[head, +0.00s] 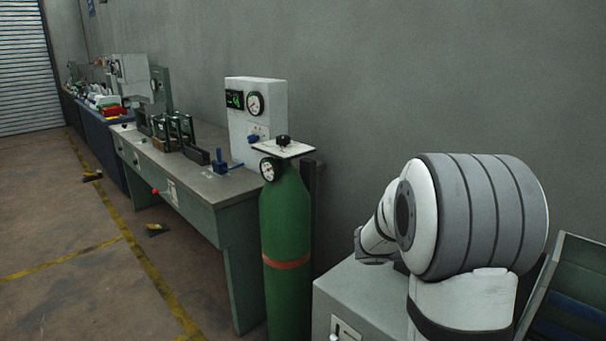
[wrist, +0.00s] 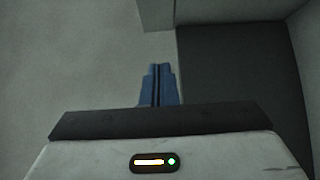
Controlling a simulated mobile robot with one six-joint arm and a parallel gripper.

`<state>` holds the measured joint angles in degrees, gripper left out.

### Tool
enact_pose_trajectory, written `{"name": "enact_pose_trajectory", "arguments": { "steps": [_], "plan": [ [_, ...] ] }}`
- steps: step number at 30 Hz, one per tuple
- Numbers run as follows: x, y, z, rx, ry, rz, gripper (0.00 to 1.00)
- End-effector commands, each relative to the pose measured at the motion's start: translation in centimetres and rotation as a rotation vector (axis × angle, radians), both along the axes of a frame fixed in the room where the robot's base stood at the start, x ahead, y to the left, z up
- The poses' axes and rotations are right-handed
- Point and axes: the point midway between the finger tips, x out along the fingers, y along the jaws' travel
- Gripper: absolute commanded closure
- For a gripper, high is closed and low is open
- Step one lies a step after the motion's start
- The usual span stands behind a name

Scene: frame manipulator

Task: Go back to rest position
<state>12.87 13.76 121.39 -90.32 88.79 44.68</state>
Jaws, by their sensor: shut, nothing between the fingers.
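My gripper (wrist: 158,72) shows in the wrist view with its two blue fingers side by side and closed, and nothing is between them. Behind the fingers are a pale grey surface on the left and a dark panel (wrist: 240,75) on the right. In the head view my arm, white with a large grey ribbed joint, stands at the right and bends back towards the wall. My gripper is hidden in the head view.
A green gas cylinder (head: 285,235) stands left of my arm, beside the workbench (head: 235,185). A white gauge box (head: 262,120) and dark frames (head: 178,130) are on the bench. A grey cabinet (head: 355,290) is close to my arm.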

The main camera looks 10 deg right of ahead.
Motion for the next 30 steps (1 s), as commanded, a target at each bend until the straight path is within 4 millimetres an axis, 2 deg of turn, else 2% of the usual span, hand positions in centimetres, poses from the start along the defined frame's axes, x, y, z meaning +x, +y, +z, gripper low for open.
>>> {"name": "enact_pose_trajectory", "arguments": {
  "steps": [4, 7, 11, 15, 21, 24, 27, 30],
  "plan": [
    [-2.2, 1.7, -0.1, 0.143, -0.002, -0.027, 1.00],
    [-4.9, 4.3, -1.0, 0.341, -0.008, -0.045, 1.00],
    [-8.1, 9.3, -2.8, 0.646, -0.035, -0.025, 1.00],
    [-10.4, 15.6, -4.2, 0.961, -0.095, 0.050, 1.00],
    [-12.0, 24.2, -4.4, 1.327, -0.223, 0.210, 1.00],
    [-12.3, 27.1, -4.0, 1.439, -0.280, 0.276, 1.00],
    [-12.4, 28.7, -3.6, 1.503, -0.319, 0.317, 1.00],
    [-12.4, 29.3, -3.6, 1.529, -0.337, 0.332, 1.00]
  ]
}}
